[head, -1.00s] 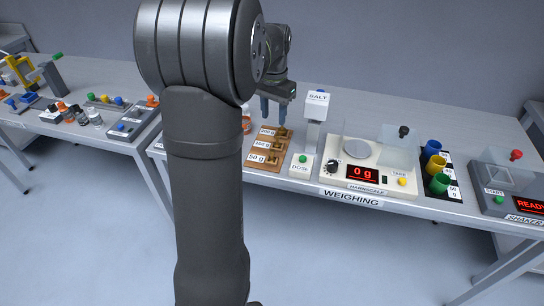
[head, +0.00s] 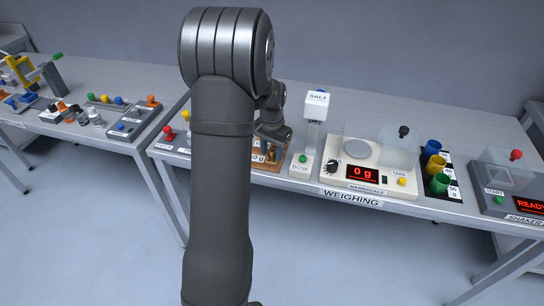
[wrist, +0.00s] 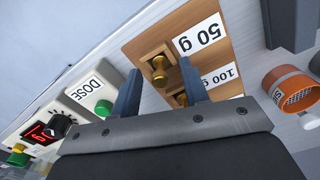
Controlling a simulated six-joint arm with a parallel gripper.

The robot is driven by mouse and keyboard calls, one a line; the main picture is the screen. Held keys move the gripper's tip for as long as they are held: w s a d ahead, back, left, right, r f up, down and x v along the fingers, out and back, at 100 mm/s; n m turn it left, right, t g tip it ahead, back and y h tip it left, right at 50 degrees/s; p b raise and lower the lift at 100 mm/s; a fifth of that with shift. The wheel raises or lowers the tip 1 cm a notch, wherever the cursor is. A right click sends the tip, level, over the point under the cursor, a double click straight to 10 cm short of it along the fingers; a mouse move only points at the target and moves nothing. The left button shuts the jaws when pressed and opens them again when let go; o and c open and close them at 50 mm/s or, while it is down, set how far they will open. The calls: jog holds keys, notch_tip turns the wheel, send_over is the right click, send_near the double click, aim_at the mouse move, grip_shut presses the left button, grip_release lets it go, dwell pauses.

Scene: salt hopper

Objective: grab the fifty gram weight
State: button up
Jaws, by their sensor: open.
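The fifty gram weight is a small brass knob (wrist: 160,73) in a wooden holder, beside the "50 g" label, in the wrist view. My gripper (wrist: 160,84) is open, its two blue fingers to either side of the weight in the picture. I cannot tell whether the fingertips reach down around it. In the head view my gripper (head: 272,144) is low over the wooden holder (head: 257,168), and my arm hides most of the weights. A second brass weight (wrist: 182,98) by the "100 g" label is partly hidden by a finger.
The dose unit with a green button (wrist: 103,107) stands beside the holder, under the salt hopper (head: 317,103). The scale (head: 375,165) reads 0 g. Coloured cups (head: 433,165) stand to its right. An orange container (wrist: 290,90) is on the holder's other side.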

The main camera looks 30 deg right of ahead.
jog(key=shift+f, duration=0.4)
jog(key=shift+c, duration=0.4)
grip_shut()
